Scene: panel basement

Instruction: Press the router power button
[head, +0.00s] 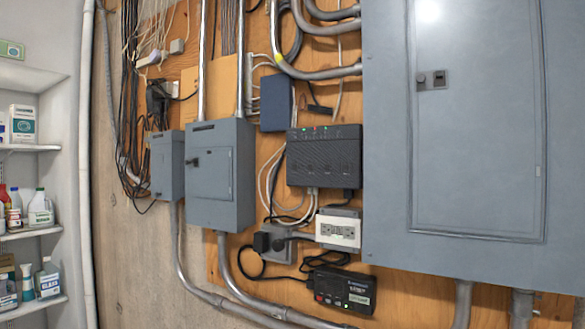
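A dark box that looks like the router (325,160) is mounted on the plywood board in the middle of the head view. A row of small lights, some green and one red, runs along its top edge. Cables come out of its underside. I cannot make out a power button on it at this size. A smaller black device (342,289) with a label and small red and green spots sits lower down, above a metal conduit. Neither of my grippers is in view.
A large grey electrical panel (470,130) fills the right side. Two smaller grey boxes (219,175) hang to the left of the router. A white outlet strip (338,231) sits below it. Shelves with bottles (40,209) stand at the far left. The space before the router looks clear.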

